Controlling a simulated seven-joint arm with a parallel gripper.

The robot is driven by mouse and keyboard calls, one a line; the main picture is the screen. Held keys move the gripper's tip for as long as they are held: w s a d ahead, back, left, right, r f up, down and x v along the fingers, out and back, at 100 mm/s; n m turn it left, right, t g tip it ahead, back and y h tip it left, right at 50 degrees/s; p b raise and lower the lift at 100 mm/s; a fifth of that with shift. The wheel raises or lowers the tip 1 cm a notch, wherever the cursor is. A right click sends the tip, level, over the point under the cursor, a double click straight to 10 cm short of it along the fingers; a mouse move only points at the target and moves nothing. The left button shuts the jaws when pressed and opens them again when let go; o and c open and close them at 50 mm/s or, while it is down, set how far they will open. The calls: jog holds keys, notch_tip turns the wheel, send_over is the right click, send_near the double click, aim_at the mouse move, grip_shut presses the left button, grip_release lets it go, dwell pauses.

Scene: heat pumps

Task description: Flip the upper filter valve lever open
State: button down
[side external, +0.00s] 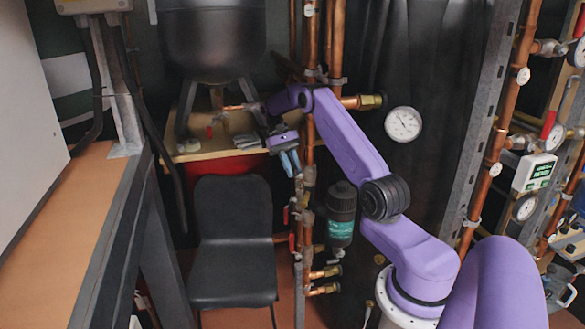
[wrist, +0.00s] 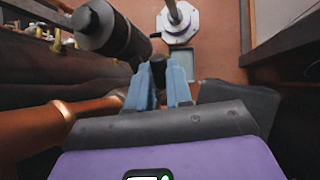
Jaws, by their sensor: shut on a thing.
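My gripper (side external: 289,172) points down beside the vertical copper pipes in the side view, above and left of the dark filter (side external: 342,215) with a teal label. In the wrist view its two blue fingers (wrist: 159,88) are close together with a dark, round-ended piece (wrist: 158,72) between them. The gripper is shut on this piece. It lies where a valve lever could be, but I cannot tell for sure that it is the upper filter valve lever. The filter also shows in the wrist view (wrist: 105,32), up and left of the fingers.
A black chair (side external: 233,235) stands below and left of the gripper. Red valve handles (side external: 291,243) and brass fittings (side external: 325,272) sit lower on the pipes. A round gauge (side external: 403,124) is to the right. A wooden shelf (side external: 190,152) with a dark tank is behind.

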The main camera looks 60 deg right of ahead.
jog(key=c, duration=1)
grip_release()
jog(key=shift+c, duration=0.2)
jog(key=shift+r, duration=0.1)
jog(key=shift+r, duration=0.35)
notch_tip(320, 180, up, 3)
jog(key=shift+f, duration=0.2)
jog(key=s+a+r, duration=0.7)
jog(key=s+r, duration=0.2)
jog(key=s, duration=0.2)
jog(key=shift+s+a+r, duration=0.25)
jog(key=shift+s+a, duration=0.1)
